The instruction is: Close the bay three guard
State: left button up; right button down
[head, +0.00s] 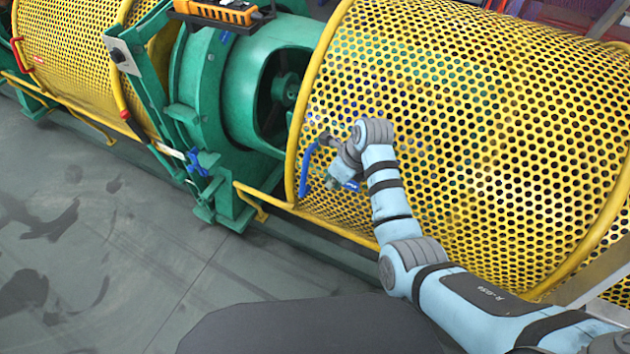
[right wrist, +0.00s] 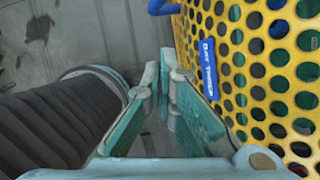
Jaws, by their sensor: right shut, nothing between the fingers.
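The bay three guard (head: 450,120) is a large yellow perforated curved cover filling the right of the head view. It also fills the right side of the right wrist view (right wrist: 250,60). A blue handle (head: 305,172) is on its left edge, and part of it shows at the top of the right wrist view (right wrist: 163,7). A blue label reading bay three (right wrist: 209,68) sits near the handle. My right gripper (head: 329,184) is in front of the guard, just right of the handle. Its teal fingers (right wrist: 167,100) are shut and empty. My left gripper is out of view.
A green housing (head: 215,100) with a dark opening stands left of the guard. Another yellow guard (head: 75,45) with a red handle is at the far left. An orange-and-black device (head: 215,12) lies on top. The grey floor (head: 90,240) is clear.

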aim_at(315, 180)
jog(key=w+a+f+b, duration=0.3)
jog(key=a+f, duration=0.1)
jog(key=shift+w+f, duration=0.15)
jog(key=shift+w, duration=0.25)
